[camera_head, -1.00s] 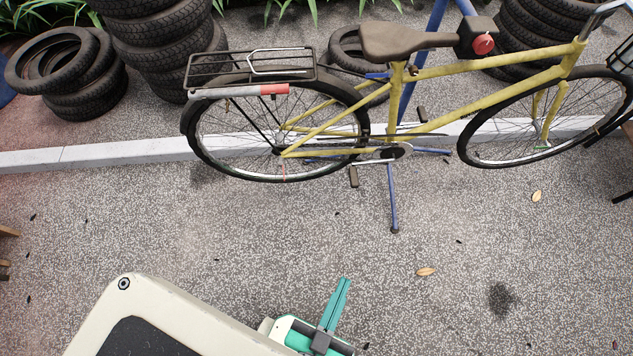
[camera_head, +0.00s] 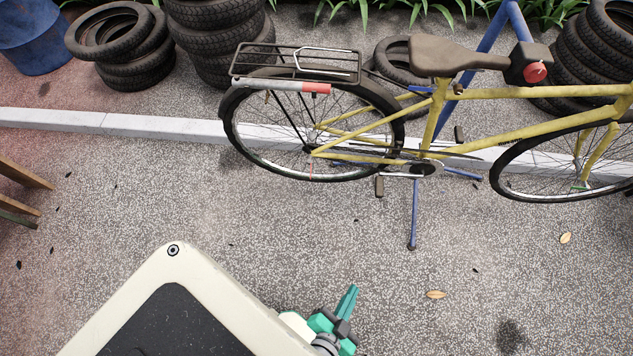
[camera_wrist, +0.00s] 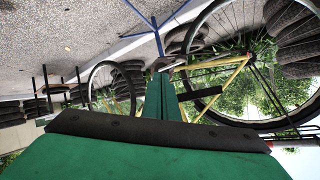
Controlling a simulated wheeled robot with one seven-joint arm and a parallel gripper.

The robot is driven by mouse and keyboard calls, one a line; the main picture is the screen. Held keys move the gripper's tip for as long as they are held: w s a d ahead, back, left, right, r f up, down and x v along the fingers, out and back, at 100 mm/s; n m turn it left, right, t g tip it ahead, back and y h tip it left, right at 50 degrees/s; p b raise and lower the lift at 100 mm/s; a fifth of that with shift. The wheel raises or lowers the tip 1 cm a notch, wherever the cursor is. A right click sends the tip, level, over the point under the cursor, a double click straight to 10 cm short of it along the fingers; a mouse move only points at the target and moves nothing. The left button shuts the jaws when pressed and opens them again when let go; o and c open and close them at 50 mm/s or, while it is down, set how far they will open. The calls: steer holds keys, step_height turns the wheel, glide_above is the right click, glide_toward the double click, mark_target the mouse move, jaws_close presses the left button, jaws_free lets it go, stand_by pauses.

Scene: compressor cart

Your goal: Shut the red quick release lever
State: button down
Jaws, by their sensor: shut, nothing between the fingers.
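A yellow bicycle (camera_head: 480,93) stands at the upper right in the head view, held by a blue stand (camera_head: 414,215). A black block with a round red part (camera_head: 535,72) sits right of the brown saddle. A grey bar with a red end (camera_head: 316,88) runs along the rear rack. I cannot tell which red part is the lever. My gripper (camera_head: 352,290) is low in the head view, short of the bicycle and touching nothing. Its teal fingers are closed together and empty; they also show in the wrist view (camera_wrist: 162,98), where the lever cannot be made out.
Stacked tyres (camera_head: 215,40) stand behind the bicycle, with more tyres (camera_head: 120,45) and a blue barrel (camera_head: 30,35) at the left. A pale kerb (camera_head: 60,118) crosses behind. Wooden pieces (camera_head: 22,180) show at the left edge. The speckled ground between my gripper and the bicycle is clear.

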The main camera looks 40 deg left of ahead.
steer(key=w+a+f+m+g+y, duration=0.2)
steer(key=w+a+f+y, duration=0.3)
steer(key=w+a+f, duration=0.5)
steer(key=w+a+r+m+t+y, duration=0.1)
steer(key=w+a+r+m+y, duration=0.1)
steer(key=w+a+r+y, duration=0.2)
steer(key=w+a+y, duration=0.3)
steer(key=w+a, duration=0.2)
steer(key=w, duration=0.1)
steer(key=shift+m+y, duration=0.3)
steer(key=shift+a, duration=0.1)
